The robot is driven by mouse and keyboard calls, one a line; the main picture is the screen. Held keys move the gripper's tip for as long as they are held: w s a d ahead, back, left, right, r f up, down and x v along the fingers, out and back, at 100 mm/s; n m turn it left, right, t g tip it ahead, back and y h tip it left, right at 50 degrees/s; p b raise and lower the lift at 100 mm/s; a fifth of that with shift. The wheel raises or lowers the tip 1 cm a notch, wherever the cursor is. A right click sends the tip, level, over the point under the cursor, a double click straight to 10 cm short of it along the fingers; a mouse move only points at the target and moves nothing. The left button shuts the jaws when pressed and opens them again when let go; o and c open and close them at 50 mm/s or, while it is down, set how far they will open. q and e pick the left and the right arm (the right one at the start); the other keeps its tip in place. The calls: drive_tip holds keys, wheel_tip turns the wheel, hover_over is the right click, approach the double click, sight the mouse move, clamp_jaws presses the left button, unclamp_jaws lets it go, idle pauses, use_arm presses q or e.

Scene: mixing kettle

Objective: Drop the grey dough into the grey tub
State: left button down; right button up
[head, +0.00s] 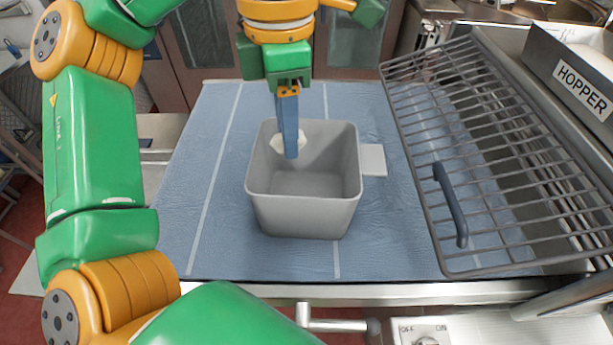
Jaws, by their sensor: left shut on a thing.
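The grey tub (303,216) stands upright and open on the blue surface in the middle of the head view. My left gripper (290,150) reaches down from above, with its blue-grey fingers over and partly inside the tub's opening. It is shut on a pale grey lump, the grey dough (277,144), which shows to the left of the fingers near the tub's back left rim. The fingers hide part of the dough. The tub's visible floor is bare. My right gripper is not in view.
A wire rack (480,150) with a dark handle (450,205) stands to the right. Behind it is a box labelled HOPPER (581,90). A small light grey plate (373,160) sits beside the tub. The blue surface (210,240) is clear left of the tub.

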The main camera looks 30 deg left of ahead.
use_arm(q)
drive_tip(key=shift+w+a+f, duration=0.1)
drive_tip(key=shift+w+f, duration=0.2)
drive_tip(key=shift+f, duration=0.3)
drive_tip(key=shift+w+a+f, duration=0.1)
drive_tip(key=shift+w+f, duration=0.15)
drive_tip(key=shift+f, duration=0.3)
drive_tip(key=shift+w+d, duration=0.15)
drive_tip(key=shift+w, duration=0.15)
drive_tip(key=c, duration=0.7)
unclamp_jaws()
drive_tip(key=shift+s, duration=0.15)
drive_tip(key=o, duration=0.3)
drive_tip(key=shift+s, duration=0.3)
drive_tip(key=shift+w+r, duration=0.15)
drive_tip(key=shift+w, duration=0.05)
drive_tip(key=r, duration=0.7)
drive_tip(key=shift+s, duration=0.2)
drive_tip(key=shift+w+f, duration=0.1)
